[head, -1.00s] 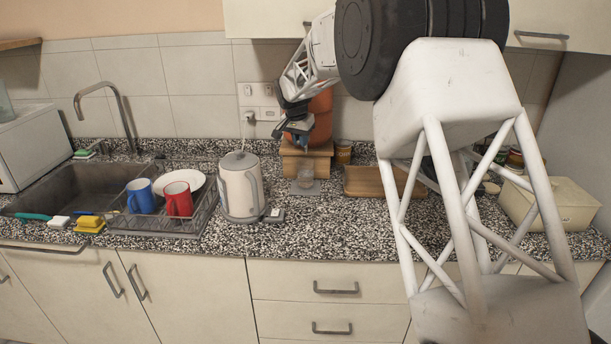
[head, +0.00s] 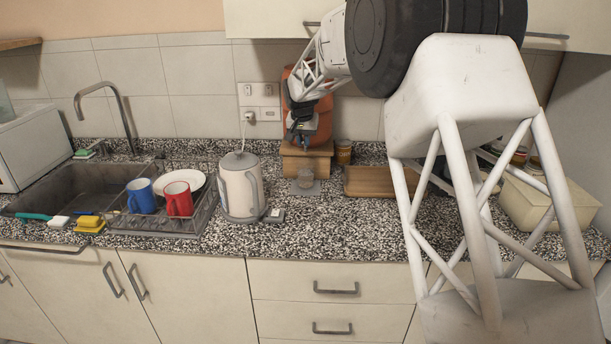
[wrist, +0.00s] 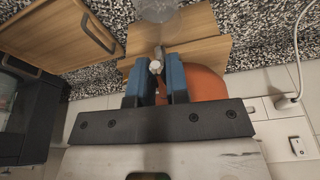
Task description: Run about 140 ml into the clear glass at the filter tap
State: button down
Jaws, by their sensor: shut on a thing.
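The clear glass (head: 305,178) stands upright on a small grey plate (head: 312,189) on the counter, in front of the wooden stand (head: 318,165). The orange filter vessel (head: 322,122) sits on this stand, partly hidden by my gripper (head: 299,140). In the wrist view my gripper (wrist: 157,82) has its blue fingers shut on the filter tap (wrist: 156,66), whose metal end shows between them. The glass also shows at the top of the wrist view (wrist: 157,8), beyond the tap. I cannot tell the water level in it or whether water is running.
A kettle (head: 240,187) stands left of the glass, with a dish rack (head: 195,222) holding mugs and a plate beyond it. A wooden tray (head: 372,182) lies right of the stand. A cream box (head: 552,203) is at the right. Counter in front of the glass is clear.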

jog(key=shift+n, duration=0.3)
jog(key=shift+d+n, duration=0.3)
jog(key=shift+n, duration=0.4)
jog(key=shift+c, duration=2.2)
grip_release()
jog(key=shift+r, duration=0.1)
jog(key=shift+r, duration=4.45)
